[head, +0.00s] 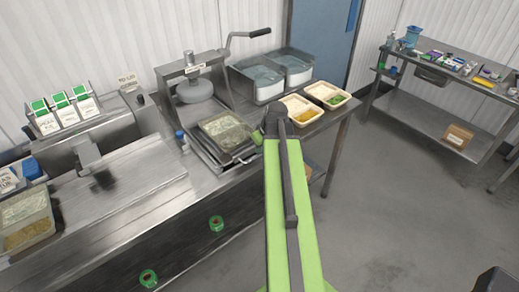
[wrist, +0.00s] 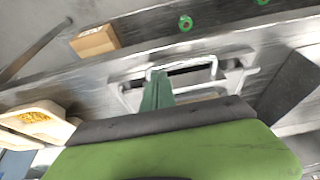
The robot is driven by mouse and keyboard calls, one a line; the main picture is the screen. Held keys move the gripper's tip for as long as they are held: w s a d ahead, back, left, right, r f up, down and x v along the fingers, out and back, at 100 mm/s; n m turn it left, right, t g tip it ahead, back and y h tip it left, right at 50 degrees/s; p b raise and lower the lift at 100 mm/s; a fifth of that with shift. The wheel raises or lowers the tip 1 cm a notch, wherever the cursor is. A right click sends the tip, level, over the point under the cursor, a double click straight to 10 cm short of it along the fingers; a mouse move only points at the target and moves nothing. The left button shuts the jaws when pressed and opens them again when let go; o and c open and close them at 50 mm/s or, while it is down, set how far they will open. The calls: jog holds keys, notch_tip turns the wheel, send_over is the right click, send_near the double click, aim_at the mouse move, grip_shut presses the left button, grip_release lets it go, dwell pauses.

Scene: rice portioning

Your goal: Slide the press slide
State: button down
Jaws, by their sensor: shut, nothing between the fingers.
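The press (head: 192,75) stands on the steel counter, with a round grey plate (head: 194,91) under its frame and a crank handle at upper right. In front of it is the press slide (head: 207,157), a flat metal tray bearing a clear rectangular container (head: 227,130). My gripper is at the slide's right side in the head view, mostly hidden by my arm. In the wrist view my green gripper fingers (wrist: 158,78) are together, empty, and overlap the left part of the slide's pale wire handle (wrist: 185,66). I cannot tell whether they touch it.
Clear bins (head: 270,75) stand behind. A clear container of grain (head: 26,220) is at far left. Open floor lies at the right.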

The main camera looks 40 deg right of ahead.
jog(key=shift+s+f, duration=0.15)
jog(key=shift+s, duration=0.2)
jog(key=shift+r+p, duration=0.5)
jog(key=shift+p, duration=0.05)
jog(key=w+p+v, duration=0.1)
jog(key=p+v, duration=0.7)
jog(key=v, duration=0.1)
jog(key=w+a+f+g+b, duration=0.1)
jog(key=a+f+b, duration=0.1)
jog(key=a, duration=0.7)
jog(key=w+a+f+g+b, duration=0.1)
jog(key=w+a+f+b, duration=0.1)
jog(key=a, duration=0.8)
jog(key=w+a+f+g+b, duration=0.1)
jog(key=a+f, duration=0.3)
jog(key=a, duration=0.6)
jog(key=shift+w+f+n+y+b, duration=0.1)
jog(key=shift+w+n+y+b, duration=0.25)
jog(key=shift+w+b, duration=0.45)
jog(key=s+a+f+g+b, duration=0.1)
jog(key=a, duration=0.7)
jog(key=shift+s+a, duration=0.2)
jog(key=shift+s, duration=0.2)
